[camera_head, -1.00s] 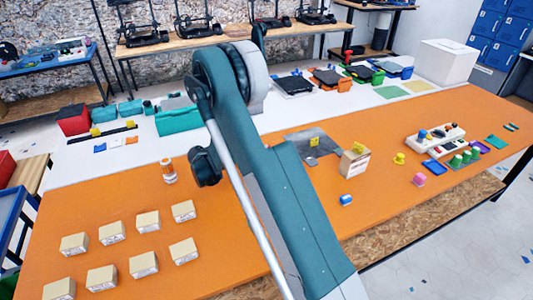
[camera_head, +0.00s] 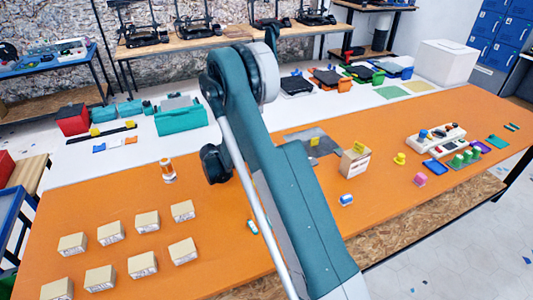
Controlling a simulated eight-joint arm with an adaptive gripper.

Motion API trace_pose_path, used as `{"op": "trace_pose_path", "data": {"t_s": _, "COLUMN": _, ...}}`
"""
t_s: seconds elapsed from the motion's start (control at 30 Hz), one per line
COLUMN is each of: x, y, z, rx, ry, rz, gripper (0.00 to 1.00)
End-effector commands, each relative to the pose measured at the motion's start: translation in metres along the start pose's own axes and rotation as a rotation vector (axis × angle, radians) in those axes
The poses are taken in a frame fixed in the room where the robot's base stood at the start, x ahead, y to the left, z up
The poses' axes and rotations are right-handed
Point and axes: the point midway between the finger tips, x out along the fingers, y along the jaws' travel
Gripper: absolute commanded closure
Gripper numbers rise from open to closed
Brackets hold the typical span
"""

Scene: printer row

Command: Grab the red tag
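I cannot make out a red tag for certain in this view. My teal arm rises across the middle of the picture and hides part of the orange table (camera_head: 330,185) behind it. My gripper is not visible, so I cannot see its fingers or whether it holds anything. A small red spot shows on the white panel (camera_head: 452,129) at the right of the table, but it is too small to name.
Several tan boxes (camera_head: 142,264) stand at the left front. An orange-and-white bottle (camera_head: 168,170) stands behind them. A carton (camera_head: 355,162), yellow piece (camera_head: 399,158), pink piece (camera_head: 420,180) and blue piece (camera_head: 346,200) are right of my arm. The near right tabletop is clear.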

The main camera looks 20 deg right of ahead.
Motion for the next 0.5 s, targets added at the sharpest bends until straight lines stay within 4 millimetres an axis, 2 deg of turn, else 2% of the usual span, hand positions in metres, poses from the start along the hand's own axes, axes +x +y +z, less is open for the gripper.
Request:
{"op": "trace_pose_path", "data": {"t_s": 0.4, "x": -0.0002, "y": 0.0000, "z": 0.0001, "rx": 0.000, "ry": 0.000, "rz": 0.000, "gripper": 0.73}}
{"op": "trace_pose_path", "data": {"t_s": 0.43, "x": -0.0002, "y": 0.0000, "z": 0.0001, "rx": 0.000, "ry": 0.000, "rz": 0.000, "gripper": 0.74}}
{"op": "trace_pose_path", "data": {"t_s": 0.5, "x": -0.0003, "y": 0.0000, "z": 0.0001, "rx": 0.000, "ry": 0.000, "rz": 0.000, "gripper": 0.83}}
